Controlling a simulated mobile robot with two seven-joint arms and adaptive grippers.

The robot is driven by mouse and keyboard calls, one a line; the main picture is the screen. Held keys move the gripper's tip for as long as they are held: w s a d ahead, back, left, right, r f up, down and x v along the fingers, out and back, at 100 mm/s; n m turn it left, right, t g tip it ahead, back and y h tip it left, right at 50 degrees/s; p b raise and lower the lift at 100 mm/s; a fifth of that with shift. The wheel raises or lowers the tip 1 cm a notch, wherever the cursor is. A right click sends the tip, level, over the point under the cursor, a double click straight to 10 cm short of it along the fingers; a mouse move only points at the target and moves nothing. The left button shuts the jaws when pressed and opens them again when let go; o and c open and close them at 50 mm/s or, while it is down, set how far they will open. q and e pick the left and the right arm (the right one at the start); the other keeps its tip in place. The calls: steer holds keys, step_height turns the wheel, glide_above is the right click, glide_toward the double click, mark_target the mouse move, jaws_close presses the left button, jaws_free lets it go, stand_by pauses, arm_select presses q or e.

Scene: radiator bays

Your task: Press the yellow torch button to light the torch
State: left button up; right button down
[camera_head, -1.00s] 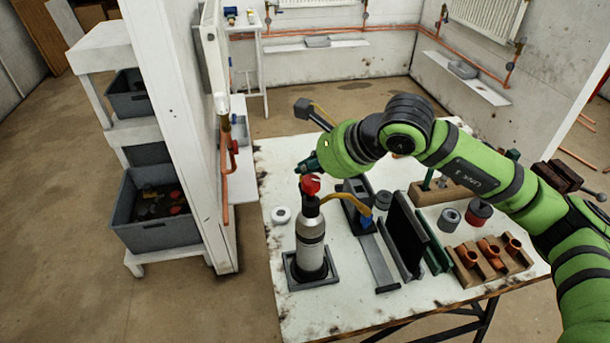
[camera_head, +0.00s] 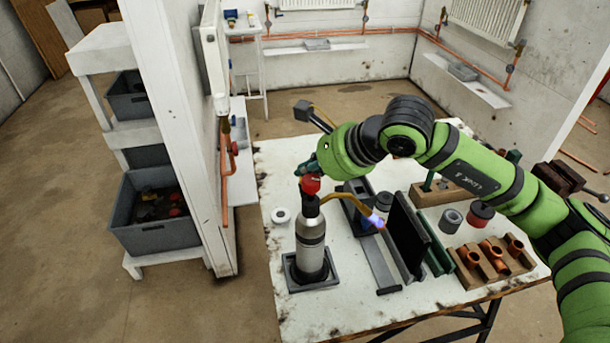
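The torch (camera_head: 311,240) is a silver cylinder with a dark collar and a red head (camera_head: 310,184), upright in a dark square base on the white workbench. Its yellow-brown curved tube (camera_head: 345,200) reaches right, and a pale blue-violet glow (camera_head: 376,221) shows at its tip. My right gripper (camera_head: 309,169) is at the top of the red head, its dark green fingers seeming to touch it. The gripper's body hides part of the fingers, so their opening is unclear. I cannot make out the yellow button. My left gripper is out of view.
On the white workbench (camera_head: 300,315), a dark upright panel (camera_head: 407,237), a wooden block with copper fittings (camera_head: 492,262) and small cylinders stand right of the torch. A white roll (camera_head: 280,215) lies to its left. A white wall panel and shelf with grey bins stand further left.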

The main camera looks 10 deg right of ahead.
steer(key=shift+r, duration=0.8)
steer(key=shift+r+p, duration=1.4)
steer(key=shift+r, duration=1.15)
steer(key=shift+f, duration=0.1)
